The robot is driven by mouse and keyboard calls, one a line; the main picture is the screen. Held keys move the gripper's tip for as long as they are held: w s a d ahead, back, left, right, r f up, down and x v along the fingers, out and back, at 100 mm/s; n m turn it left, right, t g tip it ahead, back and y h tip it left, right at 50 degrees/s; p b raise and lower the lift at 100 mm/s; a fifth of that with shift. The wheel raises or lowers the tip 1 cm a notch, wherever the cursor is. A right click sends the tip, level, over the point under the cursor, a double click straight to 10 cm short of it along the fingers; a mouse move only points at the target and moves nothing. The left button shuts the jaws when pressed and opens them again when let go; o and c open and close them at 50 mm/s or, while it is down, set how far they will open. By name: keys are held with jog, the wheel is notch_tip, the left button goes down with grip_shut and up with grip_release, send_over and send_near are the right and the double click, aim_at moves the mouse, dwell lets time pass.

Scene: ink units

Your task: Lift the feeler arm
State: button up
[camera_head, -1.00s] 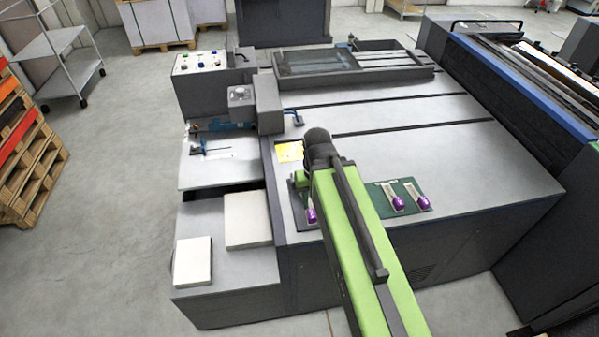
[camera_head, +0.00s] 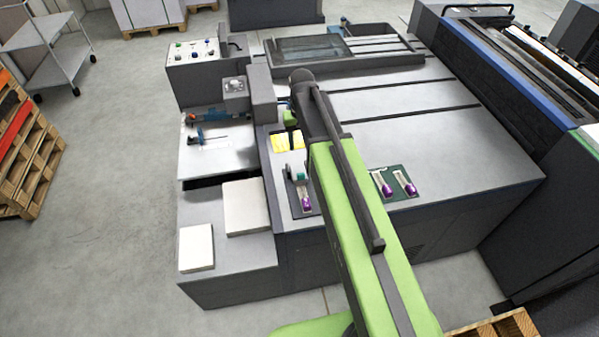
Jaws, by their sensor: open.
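A small blue device with an orange end (camera_head: 204,118) sits at the back of the left shelf. A thin dark-blue lever-like part (camera_head: 207,138) lies in front of it, over a pale plate. I cannot tell for certain which part is the feeler arm. A grey housing block (camera_head: 262,98) stands just right of them. My green arm reaches forward over the machine's front, with its dark elbow right of the block. My gripper's jaws are hidden behind my own arm.
A dark green mat (camera_head: 411,193) carries purple-ended tools (camera_head: 388,192), partly behind my arm. Yellow notes (camera_head: 280,142) lie near the block. White stacks (camera_head: 244,206) sit on the lower left step. A control box (camera_head: 193,57) stands behind. Open floor lies left.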

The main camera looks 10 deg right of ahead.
aim_at(301, 174)
notch_tip(301, 174, down, 17)
jog(key=b, duration=1.7)
jog(key=shift+f, duration=0.2)
jog(key=shift+r, duration=0.15)
grip_shut()
jog(key=shift+a, duration=0.1)
